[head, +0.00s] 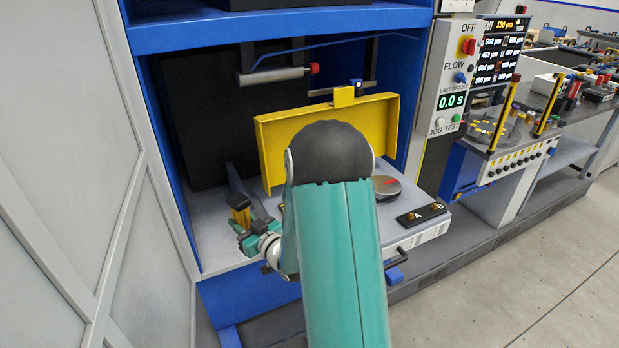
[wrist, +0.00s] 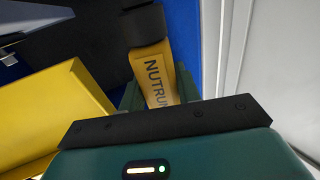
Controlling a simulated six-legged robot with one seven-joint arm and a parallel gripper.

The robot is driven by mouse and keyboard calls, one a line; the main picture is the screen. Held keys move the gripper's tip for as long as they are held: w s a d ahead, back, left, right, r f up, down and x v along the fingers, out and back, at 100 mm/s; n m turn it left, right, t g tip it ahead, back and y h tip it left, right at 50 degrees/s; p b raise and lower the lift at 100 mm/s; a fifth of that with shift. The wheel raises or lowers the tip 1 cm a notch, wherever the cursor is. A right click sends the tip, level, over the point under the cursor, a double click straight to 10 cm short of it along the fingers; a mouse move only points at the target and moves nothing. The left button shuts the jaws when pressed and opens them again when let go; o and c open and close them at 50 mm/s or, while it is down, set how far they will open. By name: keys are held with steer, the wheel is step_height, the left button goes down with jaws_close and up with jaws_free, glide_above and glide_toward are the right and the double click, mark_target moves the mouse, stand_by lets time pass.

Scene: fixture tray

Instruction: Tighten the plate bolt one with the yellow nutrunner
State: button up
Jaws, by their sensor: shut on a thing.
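The yellow nutrunner (head: 239,203) shows in the head view at the left of the blue-framed station, above its grey deck. In the wrist view its yellow body (wrist: 154,70) with the letters "NUTRUN" stands between my green fingers. My gripper (head: 246,226) is shut on it; the fingers also show in the wrist view (wrist: 158,92). The nutrunner's lower end is too small to make out. I cannot make out plate bolt one in either view; my arm covers the middle of the deck.
A yellow guard panel (head: 279,128) stands behind my arm and appears close at left in the wrist view (wrist: 50,115). A grey disc with a red mark (head: 386,187) and a black A/B button strip (head: 422,215) lie to the right. A grey wall (head: 75,150) bounds the left.

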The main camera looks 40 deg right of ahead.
steer(key=s+d+r+m+h, duration=0.1)
steer(key=s+d+r, duration=1)
steer(key=d+r, duration=0.2)
steer(key=shift+d+r, duration=0.25)
steer(key=shift+d, duration=0.5)
steer(key=shift+s, duration=0.1)
steer(key=shift+f, duration=0.1)
step_height(320, 180, down, 6)
steer(key=shift+f, duration=1.05)
stand_by(3.2)
steer(key=shift+r, duration=0.1)
stand_by(0.4)
